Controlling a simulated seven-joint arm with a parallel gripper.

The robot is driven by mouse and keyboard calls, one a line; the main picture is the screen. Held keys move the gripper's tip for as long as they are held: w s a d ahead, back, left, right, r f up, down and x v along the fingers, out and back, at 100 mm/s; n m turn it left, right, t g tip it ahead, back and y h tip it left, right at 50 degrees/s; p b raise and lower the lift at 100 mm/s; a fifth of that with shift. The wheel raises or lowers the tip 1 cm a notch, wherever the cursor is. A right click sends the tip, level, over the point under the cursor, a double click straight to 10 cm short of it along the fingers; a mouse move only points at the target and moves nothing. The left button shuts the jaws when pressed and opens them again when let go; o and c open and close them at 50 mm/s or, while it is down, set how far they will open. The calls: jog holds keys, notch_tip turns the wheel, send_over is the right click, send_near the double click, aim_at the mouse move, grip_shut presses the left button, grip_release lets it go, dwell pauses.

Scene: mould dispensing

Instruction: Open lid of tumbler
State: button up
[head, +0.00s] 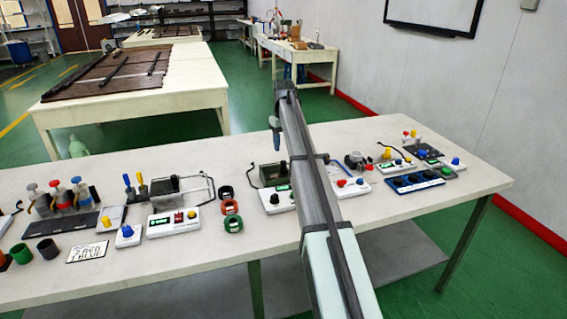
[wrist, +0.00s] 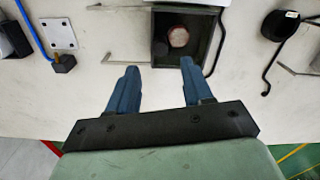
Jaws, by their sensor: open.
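In the wrist view a dark, square-sided box (wrist: 159,50) stands open at the top, with a round reddish thing (wrist: 178,37) inside. A thin metal rod (wrist: 112,60) lies beside it on the left. I cannot tell which part is the tumbler's lid. My gripper is open and empty, its two blue fingers (wrist: 158,68) spread just short of the box's near edge in the picture. In the head view my gripper (head: 276,130) hangs above the bench, and a dark open box (head: 270,174) shows beside my arm. My arm hides part of the bench there.
A grey box with a metal frame (head: 180,190) stands left of my arm. Control units (head: 174,223), coloured rings (head: 231,207) and bottles (head: 58,195) crowd the white bench (head: 400,215). In the wrist view a black round thing (wrist: 280,25) with a cord lies right of the box.

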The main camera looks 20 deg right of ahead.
aim_at(284, 161)
notch_tip(284, 161, down, 9)
jog(key=shift+r, duration=0.2)
dwell(0.4)
grip_shut()
dwell(0.4)
